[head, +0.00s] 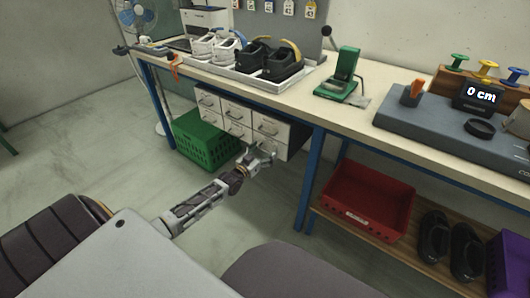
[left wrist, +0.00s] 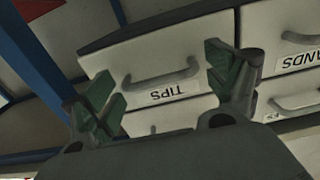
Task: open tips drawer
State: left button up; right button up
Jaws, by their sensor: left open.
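The tips drawer (left wrist: 135,72) has a pale front, a grey bar handle (left wrist: 161,76) and a TIPS label, which appears upside down in the left wrist view. It looks closed, flush with its neighbours. It belongs to the small drawer cabinet (head: 237,116) under the bench, at its lower right in the head view. My left gripper (head: 262,160) is in front of that corner. In the left wrist view my left gripper (left wrist: 160,92) is open, with its green-padded fingers on either side of the handle and nothing between them gripped. My right gripper is not in view.
A green crate (head: 205,142) stands on the floor left of the cabinet. A blue bench leg (head: 311,178) is to its right, then a red bin (head: 368,198) on a low shelf. In the left wrist view, a drawer labelled with "ANDS" (left wrist: 283,38) adjoins the tips drawer.

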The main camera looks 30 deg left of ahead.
pick_arm(q)
jog(key=shift+w, duration=0.35)
jog(key=shift+r, duration=0.1)
jog(key=c, duration=1.4)
